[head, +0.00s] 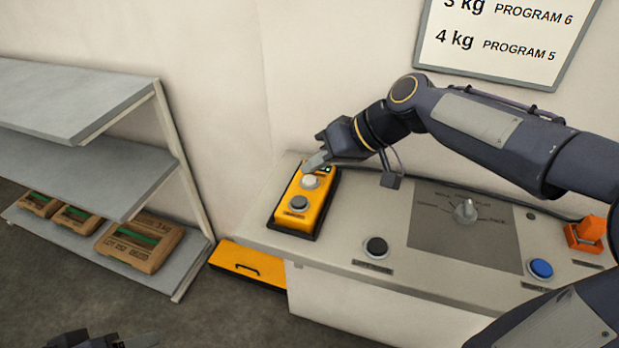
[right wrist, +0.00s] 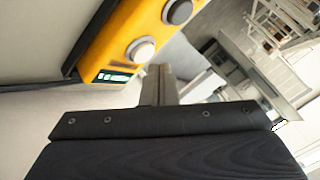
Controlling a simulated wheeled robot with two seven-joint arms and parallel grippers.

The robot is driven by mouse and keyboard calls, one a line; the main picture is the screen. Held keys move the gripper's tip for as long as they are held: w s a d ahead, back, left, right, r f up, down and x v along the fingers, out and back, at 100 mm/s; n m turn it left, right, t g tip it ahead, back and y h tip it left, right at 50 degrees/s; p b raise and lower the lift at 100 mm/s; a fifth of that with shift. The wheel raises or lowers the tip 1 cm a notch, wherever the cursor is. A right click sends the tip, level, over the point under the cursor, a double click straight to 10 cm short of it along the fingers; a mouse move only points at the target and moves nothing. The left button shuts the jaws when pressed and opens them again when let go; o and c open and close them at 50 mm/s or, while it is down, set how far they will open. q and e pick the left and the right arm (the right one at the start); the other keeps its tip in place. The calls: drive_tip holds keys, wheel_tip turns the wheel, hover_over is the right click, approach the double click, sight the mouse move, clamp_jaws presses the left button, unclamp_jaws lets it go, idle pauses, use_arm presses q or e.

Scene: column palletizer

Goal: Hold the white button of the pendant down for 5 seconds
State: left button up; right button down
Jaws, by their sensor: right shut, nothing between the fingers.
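The yellow pendant (head: 318,207) lies on the grey console, with a white button (head: 310,181) towards its far end and a dark button (head: 298,203) nearer. A small green display sits beyond the white button. My right gripper (head: 309,167) is shut and empty, its fingertips just beyond the white button. In the right wrist view the white button (right wrist: 140,50) shows uncovered, and the fingertips (right wrist: 157,70) appear beside it. I cannot tell whether they touch the pendant. My left gripper (head: 140,341) shows only partly at the bottom left edge.
The console (head: 340,245) also has a black button (head: 376,247), a selector knob (head: 466,210), a blue button (head: 540,268) and an orange device (head: 585,234). A shelf (head: 90,160) with several brown bags stands left.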

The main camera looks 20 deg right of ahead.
sight(316, 180)
drive_tip(key=shift+f+b, duration=0.3)
drive_tip(key=shift+f, duration=0.05)
drive_tip(key=shift+f+b, duration=0.4)
idle(1.8)
drive_tip(key=shift+r, duration=0.1)
idle(3.5)
drive_tip(key=shift+r+p, duration=0.55)
drive_tip(key=shift+r, duration=0.2)
wheel_tip(316, 180, up, 5)
drive_tip(key=p, duration=0.4)
